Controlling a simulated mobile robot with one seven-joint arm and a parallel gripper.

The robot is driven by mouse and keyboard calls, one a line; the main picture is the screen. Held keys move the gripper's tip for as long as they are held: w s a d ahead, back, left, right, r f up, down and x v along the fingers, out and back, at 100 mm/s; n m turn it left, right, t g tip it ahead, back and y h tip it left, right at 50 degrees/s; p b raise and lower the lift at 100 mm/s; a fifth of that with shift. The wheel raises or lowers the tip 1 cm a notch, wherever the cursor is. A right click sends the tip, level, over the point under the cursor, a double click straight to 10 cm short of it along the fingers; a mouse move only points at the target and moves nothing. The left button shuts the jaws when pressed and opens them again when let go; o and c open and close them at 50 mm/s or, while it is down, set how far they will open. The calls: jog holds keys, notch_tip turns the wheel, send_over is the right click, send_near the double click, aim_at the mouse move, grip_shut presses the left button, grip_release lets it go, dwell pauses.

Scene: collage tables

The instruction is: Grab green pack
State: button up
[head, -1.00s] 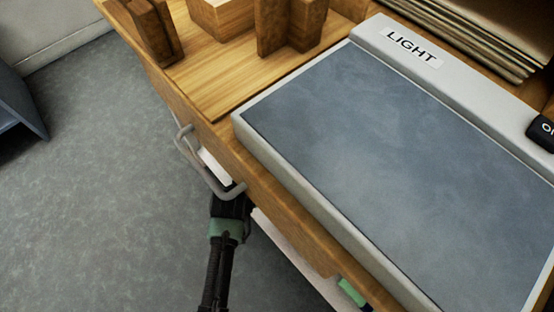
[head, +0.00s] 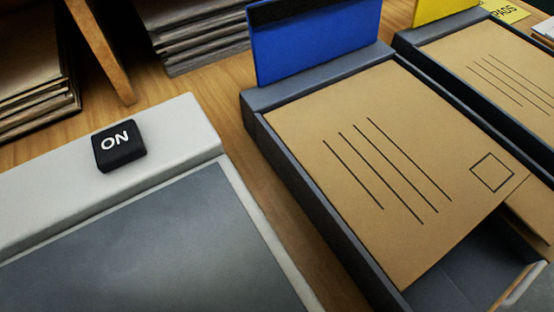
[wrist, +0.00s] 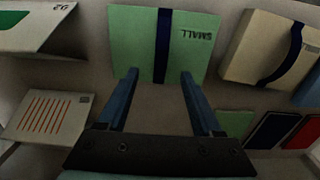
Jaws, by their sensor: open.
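The green pack (wrist: 135,40) is in the wrist view at top centre. It has a dark blue band down its middle and the word SMALL, which reads upside down. My gripper (wrist: 159,76) is open, with its two blue fingers pointing at the pack's near edge. The fingertips overlap that edge in the picture; I cannot tell whether they touch it. Nothing is held between the fingers. The head view shows neither the green pack nor my gripper.
Around the pack lie a cream banded pack (wrist: 245,45), a red-lined card (wrist: 50,115) and small green (wrist: 235,122), dark blue and red pieces. The head view shows a grey panel (head: 150,255), an ON switch (head: 118,146) and a brown envelope (head: 390,160) in a tray.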

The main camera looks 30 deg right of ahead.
notch_tip(320, 180, down, 4)
jog(key=shift+f+b, duration=0.1)
jog(key=shift+b, duration=0.9)
jog(key=f+b, duration=0.5)
jog(key=shift+w+a+f, duration=0.1)
jog(key=shift+a, duration=0.1)
grip_shut()
dwell(0.4)
jog(key=shift+w+r, duration=0.1)
jog(key=shift+r, duration=0.1)
